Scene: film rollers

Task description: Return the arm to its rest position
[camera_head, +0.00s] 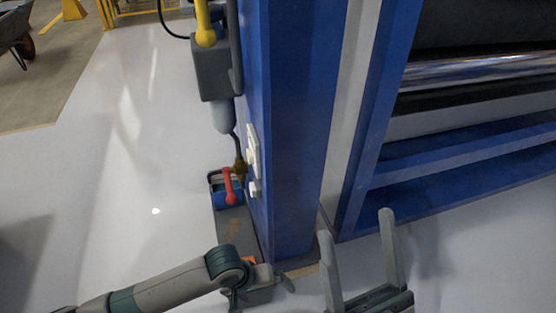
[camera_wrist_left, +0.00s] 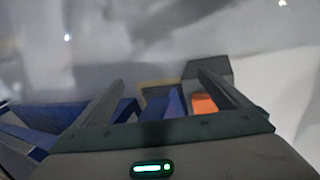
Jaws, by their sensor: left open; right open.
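My left arm comes in from the lower left in the head view, and its gripper (camera_head: 263,293) is low beside the foot of the blue machine post. A small orange piece (camera_head: 249,260) shows by the left gripper, and an orange patch (camera_wrist_left: 204,103) shows behind a finger in the left wrist view.
The blue post (camera_head: 290,120) stands between the arms' sides. A blue box with a red handle (camera_head: 229,190) and a grey unit (camera_head: 212,70) are on its left. Rollers (camera_head: 480,70) lie in the blue frame at right. The pale floor (camera_head: 100,200) at left is clear.

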